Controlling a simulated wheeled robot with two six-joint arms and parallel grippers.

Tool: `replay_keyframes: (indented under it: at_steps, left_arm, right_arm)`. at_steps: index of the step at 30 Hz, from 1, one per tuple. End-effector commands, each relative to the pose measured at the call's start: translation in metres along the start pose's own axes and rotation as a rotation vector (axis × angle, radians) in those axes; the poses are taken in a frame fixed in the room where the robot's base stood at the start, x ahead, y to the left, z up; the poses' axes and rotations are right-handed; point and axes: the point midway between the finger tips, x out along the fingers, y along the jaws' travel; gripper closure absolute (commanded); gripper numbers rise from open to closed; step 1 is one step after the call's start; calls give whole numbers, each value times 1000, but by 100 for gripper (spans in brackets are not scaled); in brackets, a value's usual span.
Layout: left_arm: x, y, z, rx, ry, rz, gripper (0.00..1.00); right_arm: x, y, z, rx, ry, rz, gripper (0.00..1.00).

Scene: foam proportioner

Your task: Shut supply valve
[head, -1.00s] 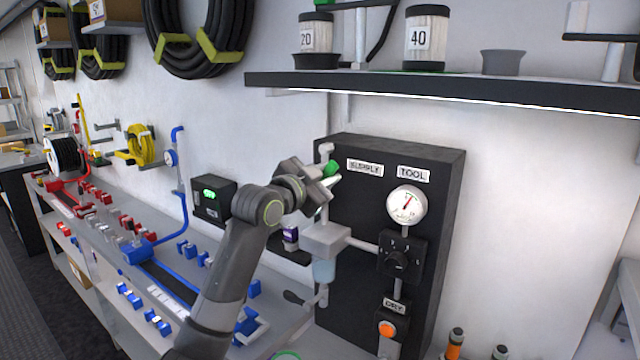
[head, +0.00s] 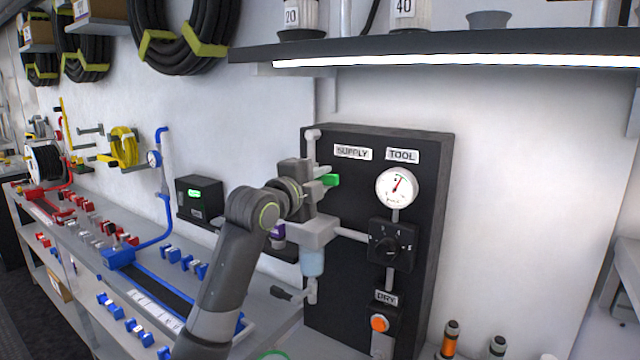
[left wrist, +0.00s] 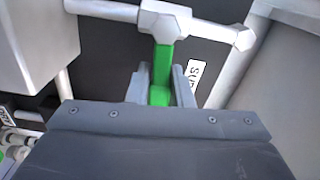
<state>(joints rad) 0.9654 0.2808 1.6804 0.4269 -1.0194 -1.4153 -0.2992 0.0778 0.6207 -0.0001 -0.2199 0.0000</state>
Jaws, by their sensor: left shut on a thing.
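The supply valve shows as a green lever (head: 331,180) beside the SUPPLY label (head: 353,152) on the black panel. In the left wrist view the green lever (left wrist: 163,68) runs from a white pipe fitting (left wrist: 166,20) down between the fingers. My left gripper (head: 322,180) is shut on the lever, with a finger on each side of it. In the head view the gripper hides part of the valve and its pipe. My right gripper is not in view.
The black panel (head: 432,210) also carries a gauge (head: 397,187), a dial (head: 388,248) and an orange button (head: 379,323). A white filter body with a clear bowl (head: 312,262) hangs just below the gripper. A shelf (head: 440,50) juts out above.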

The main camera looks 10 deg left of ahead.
Motion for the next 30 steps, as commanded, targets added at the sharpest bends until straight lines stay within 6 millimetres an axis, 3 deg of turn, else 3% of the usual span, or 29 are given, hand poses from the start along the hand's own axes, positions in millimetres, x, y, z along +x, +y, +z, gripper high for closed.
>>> replay_keyframes:
  at_steps: [9,24,25,30]
  left_arm:
    - [0,7,1,102,0,4,100]
    - [0,8,1,119,0,5,100]
    - [0,8,1,119,0,5,78]
    - [0,8,1,118,0,4,58]
  right_arm:
    - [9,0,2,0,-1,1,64]
    - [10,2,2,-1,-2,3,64]
    - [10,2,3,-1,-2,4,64]
    - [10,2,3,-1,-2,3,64]
